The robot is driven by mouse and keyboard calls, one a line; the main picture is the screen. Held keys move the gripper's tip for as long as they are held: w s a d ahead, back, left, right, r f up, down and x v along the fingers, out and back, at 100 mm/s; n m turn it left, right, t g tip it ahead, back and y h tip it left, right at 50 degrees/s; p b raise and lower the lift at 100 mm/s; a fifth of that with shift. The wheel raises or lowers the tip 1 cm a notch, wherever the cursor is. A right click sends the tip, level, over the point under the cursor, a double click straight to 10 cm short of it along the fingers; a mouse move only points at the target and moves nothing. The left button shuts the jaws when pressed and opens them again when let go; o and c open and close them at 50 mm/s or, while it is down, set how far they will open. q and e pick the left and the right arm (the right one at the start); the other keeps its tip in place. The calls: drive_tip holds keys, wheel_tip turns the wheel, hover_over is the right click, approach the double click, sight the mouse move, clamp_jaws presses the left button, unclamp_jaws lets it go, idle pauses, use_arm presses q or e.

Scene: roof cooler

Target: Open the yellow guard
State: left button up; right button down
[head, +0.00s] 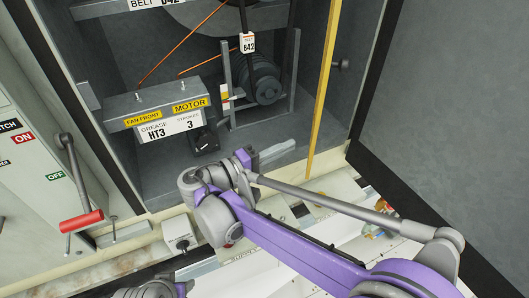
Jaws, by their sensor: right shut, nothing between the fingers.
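A narrow yellow strip (325,85), which looks like the yellow guard seen nearly edge-on, runs from the top edge down the right side of the open grey cabinet. Its top is out of frame, and I cannot tell how far it stands open. My right gripper (272,154) is shut and empty, low in front of the cabinet's floor, left of the strip's lower end and apart from it in the picture. My right arm comes in from the lower right. Only a bit of my left arm shows at the bottom edge; its gripper is out of view.
Inside the cabinet are a grey motor (262,80), orange lines and a grease block (160,110) with labels. A red-handled lever (80,221) juts out at the left. A grey panel with black edging (440,110) stands at the right. A small grey box (179,234) sits below the cabinet.

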use_arm(q)
drive_tip(key=shift+r, duration=0.15)
use_arm(e)
drive_tip(key=shift+s+d, duration=0.3)
drive_tip(key=shift+d, duration=0.45)
drive_tip(key=shift+s+d, duration=0.25)
drive_tip(key=shift+d, duration=0.45)
